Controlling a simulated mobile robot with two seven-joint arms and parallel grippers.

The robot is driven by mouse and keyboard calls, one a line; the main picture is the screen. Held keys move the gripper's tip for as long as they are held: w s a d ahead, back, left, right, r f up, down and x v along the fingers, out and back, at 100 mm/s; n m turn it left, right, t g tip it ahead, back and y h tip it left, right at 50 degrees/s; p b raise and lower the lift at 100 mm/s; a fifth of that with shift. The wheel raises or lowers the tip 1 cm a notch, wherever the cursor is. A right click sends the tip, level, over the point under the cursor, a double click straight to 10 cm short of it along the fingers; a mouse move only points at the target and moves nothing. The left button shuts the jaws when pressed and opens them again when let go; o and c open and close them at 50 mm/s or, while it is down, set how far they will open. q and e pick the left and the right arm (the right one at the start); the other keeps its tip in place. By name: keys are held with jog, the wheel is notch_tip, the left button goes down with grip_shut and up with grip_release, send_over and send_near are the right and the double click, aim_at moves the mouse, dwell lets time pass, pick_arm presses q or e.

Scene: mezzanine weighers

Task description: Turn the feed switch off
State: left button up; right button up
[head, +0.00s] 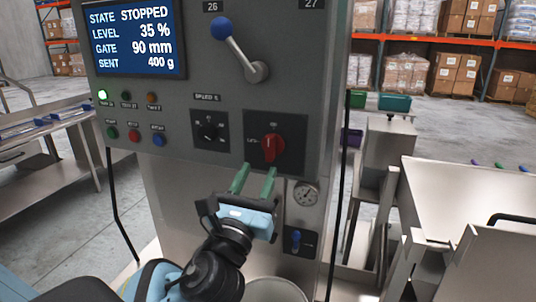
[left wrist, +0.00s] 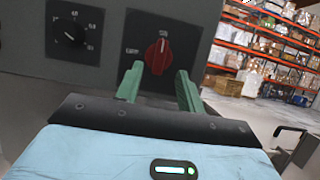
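A red rotary switch (head: 271,147) sits on a black plate at the lower right of the grey panel; its lettering is too small to read surely. Its grip stands near upright with a pale mark toward the top. It also shows in the left wrist view (left wrist: 158,57), framed just beyond the fingertips. My left gripper (head: 254,180) is open, with two green fingers apart and nothing between them. It is below and a little left of the red switch, apart from it in the head view. My right gripper is in neither view.
A black dial (head: 210,131) is left of the red switch. A blue-knobbed lever (head: 238,48) stands above. The screen (head: 132,40) reads STOPPED. A steel table (head: 470,190) stands at right.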

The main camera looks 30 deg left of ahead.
aim_at(268, 150)
pick_arm(q)
jog(key=shift+x, duration=3.15)
jog(key=shift+f, duration=0.1)
jog(key=shift+d, duration=0.1)
grip_shut()
